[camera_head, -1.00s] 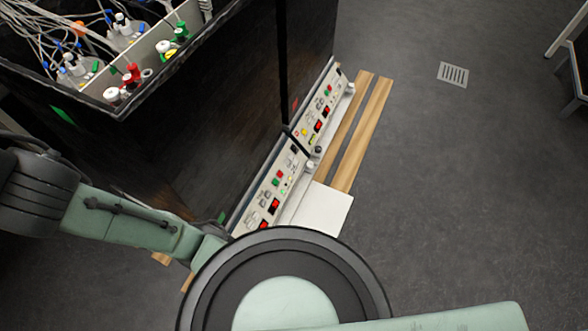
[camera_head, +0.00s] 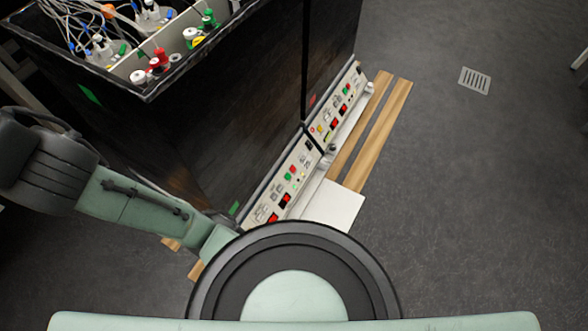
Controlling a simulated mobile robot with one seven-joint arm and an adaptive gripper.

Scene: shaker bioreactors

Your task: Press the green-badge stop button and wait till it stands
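Two shaker bioreactor units stand side by side as dark boxes, each with a pale control panel low on its front. The nearer panel (camera_head: 283,186) carries red and green buttons and red lit displays; its lower end is hidden behind my arm. The farther panel (camera_head: 338,108) has similar buttons and displays. A green badge (camera_head: 89,94) is on the nearer dark box (camera_head: 190,120), and a small green mark (camera_head: 234,208) sits near the lower end of the nearer panel. Which button is the stop is too small to tell. My gripper is not visible; my arm covers the lower middle.
The nearer box's open top holds bottles with coloured caps (camera_head: 157,62) and many tubes. A white plate (camera_head: 332,205) and wooden slats (camera_head: 383,130) lie in front of the panels. The grey floor (camera_head: 470,200) to the right is clear, with a drain grate (camera_head: 475,80).

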